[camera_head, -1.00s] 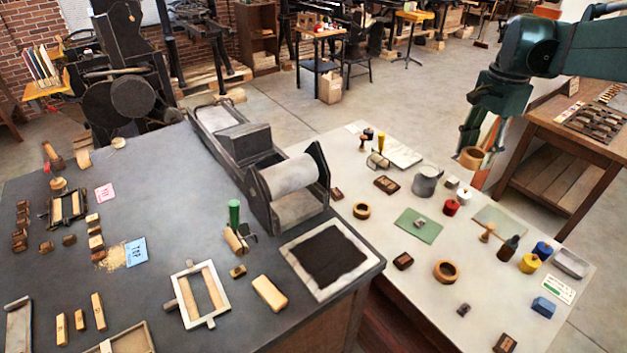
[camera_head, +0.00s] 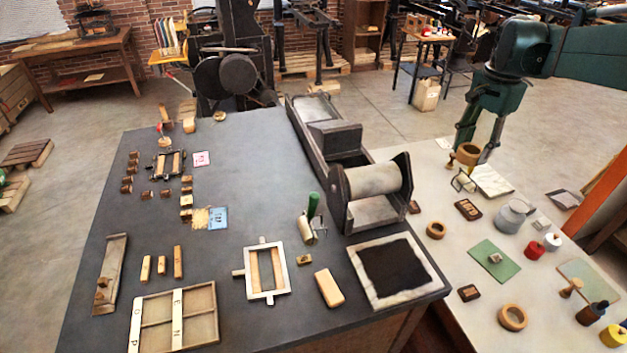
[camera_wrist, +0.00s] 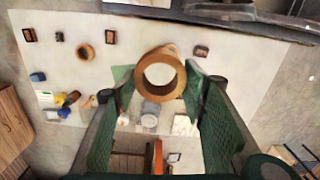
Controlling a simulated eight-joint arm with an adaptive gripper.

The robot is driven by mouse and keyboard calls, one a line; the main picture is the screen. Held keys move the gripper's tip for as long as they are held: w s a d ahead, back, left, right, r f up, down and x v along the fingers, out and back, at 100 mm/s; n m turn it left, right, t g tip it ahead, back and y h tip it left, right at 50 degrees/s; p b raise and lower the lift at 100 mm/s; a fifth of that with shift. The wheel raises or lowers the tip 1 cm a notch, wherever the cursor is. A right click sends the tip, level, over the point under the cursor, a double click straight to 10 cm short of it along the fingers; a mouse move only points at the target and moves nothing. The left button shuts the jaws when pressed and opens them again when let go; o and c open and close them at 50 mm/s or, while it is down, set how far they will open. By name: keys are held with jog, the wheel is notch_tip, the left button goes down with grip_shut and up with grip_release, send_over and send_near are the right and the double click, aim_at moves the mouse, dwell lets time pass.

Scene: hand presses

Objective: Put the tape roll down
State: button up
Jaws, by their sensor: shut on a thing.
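A tan tape roll (camera_head: 467,154) is held in the air at the end of my gripper (camera_head: 474,149), over the back of the pale table. In the wrist view the tape roll (camera_wrist: 142,68) sits between the two green fingers of my gripper (camera_wrist: 157,80), its round hole facing the camera. My gripper is shut on it. In the head view the roll hides part of the tabletop behind it. Its exact height above the table is hard to tell.
A grey can (camera_head: 512,216), a green mat (camera_head: 494,255) and a white sheet (camera_head: 495,180) are nearby. Bare patches lie between them.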

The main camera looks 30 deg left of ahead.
jog(key=s+a+f+n+p, duration=0.1)
jog(key=s+a+n, duration=0.25)
jog(key=a, duration=1.45)
jog(key=s+a+f+n+p, duration=0.15)
jog(key=s+a, duration=0.35)
jog(key=a, duration=1.2)
jog(key=s+a+n+p, duration=0.25)
jog(key=s+a, duration=0.25)
jog(key=a, duration=1.3)
notch_tip(320, 180, down, 18)
jog(key=shift+w+d+f+b, duration=0.15)
jog(key=shift+d+b, duration=0.1)
jog(key=shift+b, duration=0.1)
jog(key=shift+f+n, duration=0.1)
jog(key=shift+n, duration=0.15)
jog(key=shift+f, duration=3)
jog(key=shift+f, duration=1.9)
